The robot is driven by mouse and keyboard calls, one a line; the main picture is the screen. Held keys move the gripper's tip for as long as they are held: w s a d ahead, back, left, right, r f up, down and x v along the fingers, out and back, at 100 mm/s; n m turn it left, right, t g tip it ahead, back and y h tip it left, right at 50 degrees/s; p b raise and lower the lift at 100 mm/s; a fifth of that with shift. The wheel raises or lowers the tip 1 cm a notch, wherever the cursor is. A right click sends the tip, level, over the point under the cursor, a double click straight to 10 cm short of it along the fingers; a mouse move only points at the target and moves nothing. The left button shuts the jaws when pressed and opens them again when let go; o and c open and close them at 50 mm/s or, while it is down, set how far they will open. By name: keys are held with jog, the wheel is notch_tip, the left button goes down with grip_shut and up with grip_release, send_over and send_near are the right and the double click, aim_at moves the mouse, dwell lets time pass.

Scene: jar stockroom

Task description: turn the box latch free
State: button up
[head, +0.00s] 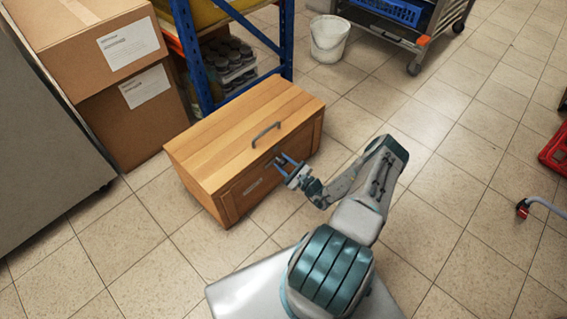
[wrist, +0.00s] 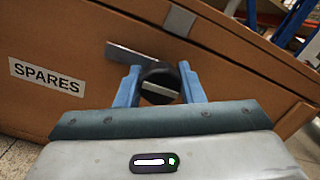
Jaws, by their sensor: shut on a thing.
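The wooden box (head: 219,155) stands on the tiled floor with its lid down and a grey handle (head: 266,134) on top. Its front carries a label reading SPARES (wrist: 46,77) in the wrist view. The fingers partly hide the knob's sides.
Cardboard boxes (head: 95,50) are stacked behind the box at left, beside a blue-posted rack (head: 190,50) with jars. A white bucket (head: 328,40) and a wheeled cart (head: 400,30) stand behind. The floor at right is mostly clear.

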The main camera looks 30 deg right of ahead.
jog(key=o, duration=1)
jog(key=p+v, duration=0.2)
jog(key=v, duration=1.2)
jog(key=shift+p, duration=0.4)
jog(key=shift+d, duration=0.1)
jog(key=s+d+r+p, duration=0.3)
jog(key=s+r+p, duration=0.1)
jog(key=s+r, duration=0.3)
jog(key=s, duration=0.2)
jog(key=shift+s+p, duration=0.3)
jog(key=shift+p, duration=0.05)
